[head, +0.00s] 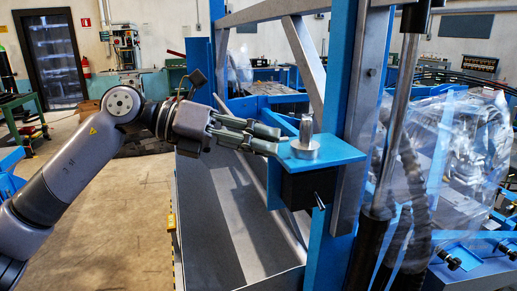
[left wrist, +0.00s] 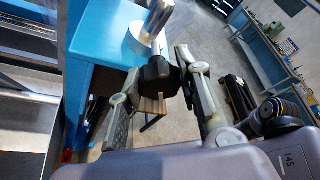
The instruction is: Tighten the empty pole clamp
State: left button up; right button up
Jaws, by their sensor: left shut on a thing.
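My left gripper (head: 277,141) reaches in from the left to the near-left edge of a blue plate (head: 340,153). In the left wrist view its fingers (left wrist: 163,78) are shut on a black knob (left wrist: 157,72) beside the blue block (left wrist: 98,38). The knob is hidden in the head view. A shiny metal cylinder on a round disc (head: 305,152) stands upright on the plate; it also shows in the left wrist view (left wrist: 157,20). A black block (head: 303,188) sits under the plate. I cannot tell which part is the empty pole clamp. My right gripper is out of view.
A plastic-wrapped machine (head: 465,150) is at the right. A grey trough (head: 225,215) lies below my gripper. The floor at the left (head: 120,220) is mostly clear.

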pick_arm(q)
jog(key=shift+f, duration=0.1)
dwell(0.3)
jog(key=o, duration=1.2)
jog(key=v, duration=1.2)
jog(key=shift+s, duration=0.1)
